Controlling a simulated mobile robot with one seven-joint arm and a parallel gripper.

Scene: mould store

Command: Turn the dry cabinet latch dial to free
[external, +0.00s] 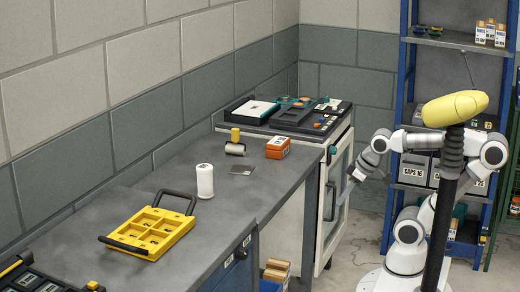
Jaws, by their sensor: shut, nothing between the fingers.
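The dry cabinet (308,215) appears to be the white-framed unit with a glass door at the far end of the bench. A small dark teal round part (332,150) on its upper front edge may be the latch dial; its markings are too small to read. A long upright handle (330,201) shows on the door. My gripper (352,177) is in front of the cabinet, to the right of and lower than the round part. Its fingers are small in the picture and look shut and empty. It seems apart from the dial, though depth is hard to judge.
The grey bench (222,178) holds a yellow mould frame (150,232), a white bottle (205,181) and an orange box (277,147). A dark tray (292,117) lies on top of the cabinet. A blue shelf rack (402,60) stands behind my arm.

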